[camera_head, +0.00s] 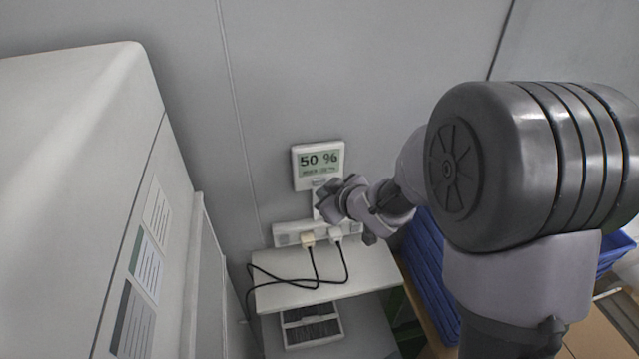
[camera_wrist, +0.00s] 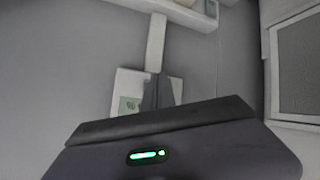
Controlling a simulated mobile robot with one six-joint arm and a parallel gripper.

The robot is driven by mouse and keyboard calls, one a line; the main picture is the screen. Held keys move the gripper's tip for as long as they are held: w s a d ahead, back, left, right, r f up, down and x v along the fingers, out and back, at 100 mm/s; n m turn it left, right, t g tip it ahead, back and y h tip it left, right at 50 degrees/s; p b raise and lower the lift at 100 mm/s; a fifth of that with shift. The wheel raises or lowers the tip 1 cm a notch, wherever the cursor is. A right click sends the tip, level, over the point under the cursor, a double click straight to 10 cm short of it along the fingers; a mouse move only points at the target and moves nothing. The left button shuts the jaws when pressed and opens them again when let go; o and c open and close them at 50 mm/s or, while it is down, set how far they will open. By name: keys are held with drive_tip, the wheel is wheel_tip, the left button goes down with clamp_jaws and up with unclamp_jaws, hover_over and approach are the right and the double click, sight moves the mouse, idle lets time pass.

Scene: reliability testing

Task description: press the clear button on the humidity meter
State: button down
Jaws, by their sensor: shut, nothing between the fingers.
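The humidity meter (camera_head: 303,183) is a white box on the grey wall, with a screen reading "50 %" and smaller text below. My gripper (camera_head: 328,192) is shut and empty, its tips at the meter's lower edge. I cannot tell whether they touch it. In the wrist view the meter (camera_wrist: 122,84) is partly covered by the dark fingers (camera_wrist: 157,88), with a strip of its greenish screen showing to their left. I cannot make out the clear button in either view.
Below the meter, a white power strip (camera_head: 287,236) holds two plugs with black cables over a small white shelf (camera_head: 372,268). A large white cabinet (camera_head: 75,150) stands at the left. Blue crates (camera_head: 428,255) are at the right, partly behind my arm.

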drive_tip(key=s, duration=0.2)
drive_tip(key=s+d+b, duration=0.1)
drive_tip(key=s, duration=0.2)
idle(0.8)
drive_tip(key=s+d+m+g+h+b, duration=0.1)
drive_tip(key=s+d+m+h+b, duration=0.4)
drive_tip(key=s+d+m+b, duration=0.55)
drive_tip(key=s+a+f+m+g+y+b, duration=0.1)
drive_tip(key=s+a+f+b, duration=0.1)
drive_tip(key=s, duration=0.6)
drive_tip(key=s+a+f+m+g+y+b, duration=0.1)
drive_tip(key=s+a+f+m+g+b, duration=0.1)
drive_tip(key=s, duration=0.6)
drive_tip(key=shift+s, duration=0.25)
